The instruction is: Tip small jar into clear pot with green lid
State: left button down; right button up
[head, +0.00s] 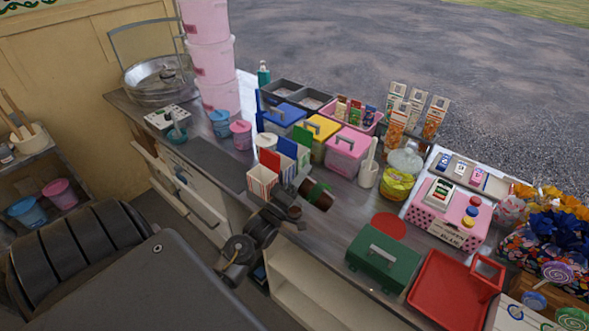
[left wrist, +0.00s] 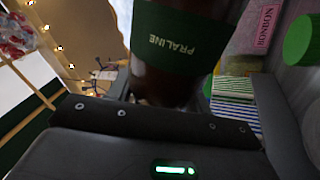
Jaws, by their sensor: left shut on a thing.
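The small jar (head: 318,194) is dark brown with a green band. My left gripper (head: 296,206) is shut on it and holds it tilted over the counter's front edge, beside the striped boxes. In the left wrist view the jar (left wrist: 185,70) fills the top middle, and its green label reads PRALINE. A pot with yellow-green sides (head: 396,186) stands right of the jar, apart from it; I cannot tell for certain that it is the clear pot. A round green lid (left wrist: 299,40) shows at the right of the left wrist view. My right gripper is not in view.
Striped boxes (head: 262,182) stand close left of the jar. A pink lidded box (head: 346,152) and a white holder (head: 368,174) stand behind. A green case (head: 383,258), red disc (head: 388,226) and red tray (head: 448,293) lie to the right. Counter between jar and pot is mostly clear.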

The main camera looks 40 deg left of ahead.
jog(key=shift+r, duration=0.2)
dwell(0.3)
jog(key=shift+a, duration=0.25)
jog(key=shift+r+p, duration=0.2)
jog(key=shift+p, duration=0.2)
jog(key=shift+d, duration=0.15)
dwell(0.5)
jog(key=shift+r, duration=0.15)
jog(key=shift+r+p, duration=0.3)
jog(key=shift+p, duration=0.2)
dwell(1.5)
